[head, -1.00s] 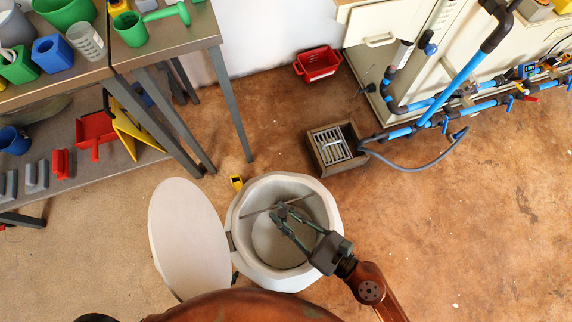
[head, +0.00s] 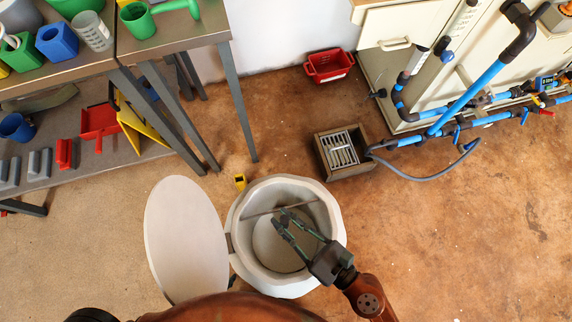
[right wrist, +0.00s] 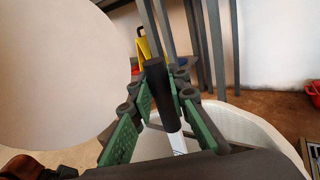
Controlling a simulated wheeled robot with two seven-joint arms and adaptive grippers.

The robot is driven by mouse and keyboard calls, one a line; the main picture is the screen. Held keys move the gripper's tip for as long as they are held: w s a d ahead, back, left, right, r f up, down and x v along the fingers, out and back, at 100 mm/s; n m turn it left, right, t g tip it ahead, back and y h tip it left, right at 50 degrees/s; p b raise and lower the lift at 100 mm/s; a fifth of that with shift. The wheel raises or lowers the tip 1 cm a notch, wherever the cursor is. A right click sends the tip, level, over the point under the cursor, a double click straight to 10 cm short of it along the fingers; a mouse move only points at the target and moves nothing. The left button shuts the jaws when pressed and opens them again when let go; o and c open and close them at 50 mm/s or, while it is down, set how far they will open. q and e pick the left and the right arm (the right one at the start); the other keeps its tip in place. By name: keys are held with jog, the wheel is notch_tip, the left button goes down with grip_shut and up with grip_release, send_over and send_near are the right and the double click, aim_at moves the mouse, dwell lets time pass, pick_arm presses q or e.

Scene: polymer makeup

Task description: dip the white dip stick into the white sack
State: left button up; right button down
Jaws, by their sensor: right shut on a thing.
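The white sack (head: 333,223) shows as a round, open-topped white container standing on the floor at the bottom middle of the head view. My right gripper (head: 280,216) is over its opening, with the fingers pointing up-left. In the right wrist view, my right gripper (right wrist: 160,105) is shut on the dip stick, its green pads on either side of the black handle (right wrist: 157,88). A white part of the dip stick (right wrist: 178,143) shows below the handle. Its lower end is hidden, so I cannot tell how deep it reaches. My left gripper is not in view.
A white oval lid (head: 186,240) stands open left of the container. A small yellow object (head: 240,181) lies behind it. A grey box with a grate (head: 342,150), a red basket (head: 329,65) and blue pipes (head: 468,97) are farther back. A table (head: 180,32) is upper left.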

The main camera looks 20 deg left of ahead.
jog(key=shift+f+b, duration=0.45)
jog(key=shift+f, duration=0.1)
dwell(0.9)
